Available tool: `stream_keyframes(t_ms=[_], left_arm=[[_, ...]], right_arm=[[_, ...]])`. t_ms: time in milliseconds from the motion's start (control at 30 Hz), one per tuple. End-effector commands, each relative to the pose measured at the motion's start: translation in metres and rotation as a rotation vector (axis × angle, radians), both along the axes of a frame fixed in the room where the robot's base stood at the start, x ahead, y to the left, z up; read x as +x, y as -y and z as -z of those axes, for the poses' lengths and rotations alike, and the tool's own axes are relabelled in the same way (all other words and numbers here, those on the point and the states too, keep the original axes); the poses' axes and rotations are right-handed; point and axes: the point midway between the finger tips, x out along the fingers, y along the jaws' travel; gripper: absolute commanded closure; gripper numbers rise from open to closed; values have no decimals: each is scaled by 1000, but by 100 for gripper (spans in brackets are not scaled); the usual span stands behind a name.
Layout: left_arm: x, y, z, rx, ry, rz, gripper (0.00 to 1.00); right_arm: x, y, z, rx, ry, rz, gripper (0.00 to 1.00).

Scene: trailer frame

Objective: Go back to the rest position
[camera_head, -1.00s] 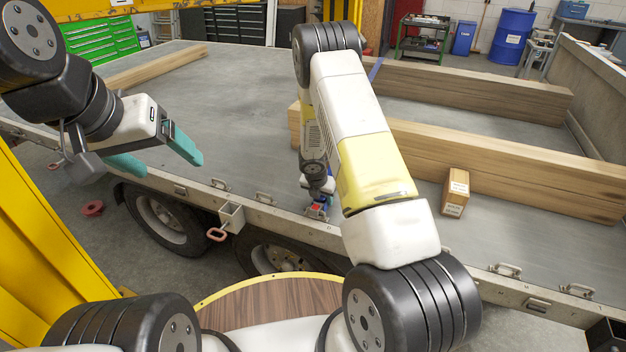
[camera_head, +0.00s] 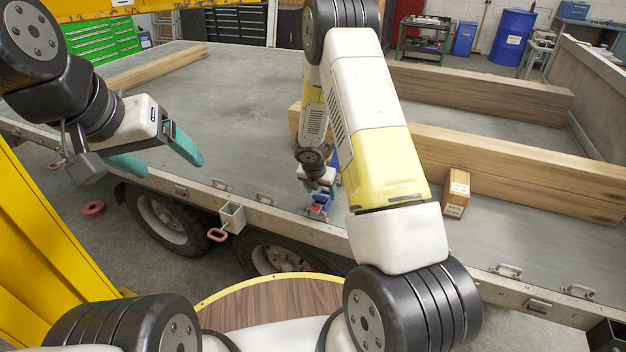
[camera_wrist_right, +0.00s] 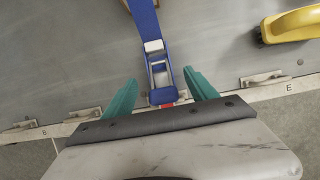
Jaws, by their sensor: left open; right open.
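My left gripper (camera_head: 165,162) is open and empty, with teal fingers, above the trailer's near edge at the left. My right gripper (camera_wrist_right: 160,92) is open over the side rail. Between and just beyond its teal fingers is a ratchet buckle (camera_wrist_right: 158,72) with a blue strap (camera_wrist_right: 146,20) running away over the bed. I cannot tell whether a finger touches it.
Timber beams (camera_head: 500,160) and a small cardboard box (camera_head: 455,193) lie on the trailer bed (camera_head: 240,110) at the right. A yellow-handled object (camera_wrist_right: 292,22) lies right of the buckle in the wrist view. Yellow framework (camera_head: 45,260) stands at the left. The middle-left bed is clear.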

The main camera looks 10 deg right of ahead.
Motion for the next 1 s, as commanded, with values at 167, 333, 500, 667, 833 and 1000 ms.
stream_keyframes(t_ms=[167,333,500,667,833,1000], left_arm=[[0,0,0,0,0,0,22],[0,0,0,0,0,0,22],[0,0,0,0,0,0,22],[0,0,0,0,0,0,22],[0,0,0,0,0,0,22],[0,0,0,0,0,0,22]], right_arm=[[-6,-4,-18,0,0,1,34],[-7,-4,-27,7,9,21,34],[-11,6,-83,79,92,241,34],[-37,20,-166,229,208,620,34],[-83,26,-240,422,298,1018,34],[-141,23,-298,635,341,1390,34]])
